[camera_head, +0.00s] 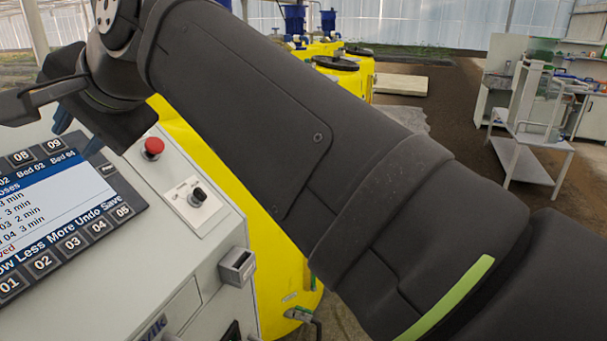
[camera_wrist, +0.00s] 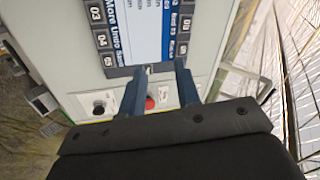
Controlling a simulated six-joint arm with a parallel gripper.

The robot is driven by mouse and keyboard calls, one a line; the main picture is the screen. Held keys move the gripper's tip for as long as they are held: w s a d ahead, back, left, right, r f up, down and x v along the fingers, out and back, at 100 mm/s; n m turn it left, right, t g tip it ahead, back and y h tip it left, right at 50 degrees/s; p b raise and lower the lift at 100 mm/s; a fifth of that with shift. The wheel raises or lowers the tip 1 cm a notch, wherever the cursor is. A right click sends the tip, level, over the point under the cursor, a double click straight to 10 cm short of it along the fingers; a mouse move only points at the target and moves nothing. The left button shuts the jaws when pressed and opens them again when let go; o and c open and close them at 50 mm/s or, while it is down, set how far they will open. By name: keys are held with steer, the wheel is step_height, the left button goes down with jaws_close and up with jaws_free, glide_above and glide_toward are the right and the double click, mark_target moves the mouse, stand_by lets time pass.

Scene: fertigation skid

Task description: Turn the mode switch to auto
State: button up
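The mode switch (camera_head: 197,195) is a small black knob on a white plate on the grey control panel, right of the display. It also shows in the wrist view (camera_wrist: 99,108), left of my fingers. Its label and pointer direction are too small to read. My gripper (camera_head: 78,130) is above the panel, up and left of the switch. In the wrist view my gripper (camera_wrist: 160,70) has its two blue fingers apart with nothing held between them. The fingertips point toward the display's edge and are not at the knob.
A red mushroom button (camera_head: 153,147) stands on the panel close to the switch. A display (camera_head: 50,215) with numbered keys fills the panel's left. A grey bracket (camera_head: 237,266) juts from the cabinet's side. Yellow tanks (camera_head: 345,85) stand behind, and a cart (camera_head: 530,130) is far right.

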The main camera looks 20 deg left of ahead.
steer(key=w+d+n+h, duration=0.2)
steer(key=w+n+h, duration=0.2)
steer(key=w+n, duration=0.5)
steer(key=n+h, duration=0.3)
steer(key=n, duration=0.3)
glide_toward(200, 190)
steer(key=x, duration=0.9)
steer(key=shift+f, duration=0.1)
steer(key=shift+y, duration=0.3)
jaws_close()
